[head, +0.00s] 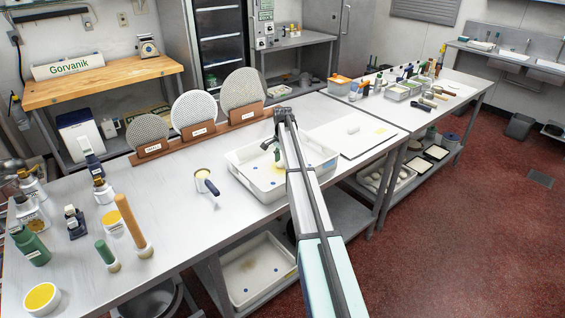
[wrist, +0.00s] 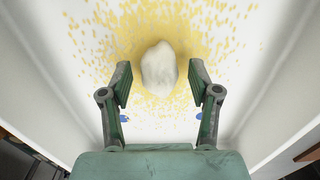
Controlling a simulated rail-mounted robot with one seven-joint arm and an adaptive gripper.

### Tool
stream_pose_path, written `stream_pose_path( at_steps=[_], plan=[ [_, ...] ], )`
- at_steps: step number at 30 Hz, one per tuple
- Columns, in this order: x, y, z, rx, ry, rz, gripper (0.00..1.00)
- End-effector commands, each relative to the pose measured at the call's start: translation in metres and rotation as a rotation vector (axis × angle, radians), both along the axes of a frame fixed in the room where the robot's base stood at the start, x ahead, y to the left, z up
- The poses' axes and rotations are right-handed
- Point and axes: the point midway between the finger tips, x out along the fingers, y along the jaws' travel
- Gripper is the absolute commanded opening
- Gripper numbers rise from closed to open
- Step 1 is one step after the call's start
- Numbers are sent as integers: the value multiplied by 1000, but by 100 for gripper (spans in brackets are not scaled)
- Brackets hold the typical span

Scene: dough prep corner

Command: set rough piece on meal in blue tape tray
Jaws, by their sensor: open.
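The rough piece (wrist: 158,66), an off-white lump, lies on scattered yellow meal (wrist: 97,50) in the wrist view. The meal covers part of a white tray floor. Small blue marks show beside my fingers, and blue marks also show on the tray (head: 248,184) on the bench in the head view. My gripper (wrist: 160,76) is open, with one finger on each side of the piece and a visible gap on both sides. In the head view my gripper (head: 274,150) is down inside that tray; my arm hides part of the tray, and the piece is not clear there.
A white board (head: 345,140) with a pale lump (head: 353,130) lies right of the tray. A rack of round screens (head: 193,113) stands behind it. Another blue-marked tray (head: 258,270) sits on the lower shelf.

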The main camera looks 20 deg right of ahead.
Motion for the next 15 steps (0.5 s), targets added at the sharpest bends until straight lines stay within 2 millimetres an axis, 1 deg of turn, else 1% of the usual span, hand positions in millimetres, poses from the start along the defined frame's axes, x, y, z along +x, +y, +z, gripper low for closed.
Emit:
stream_pose_path(
  at_steps=[5, 15],
  plan=[
    [0, 0, 18, -1, -1, 0, 62],
    [0, -1, 83, -1, -1, 0, 62]
  ],
)
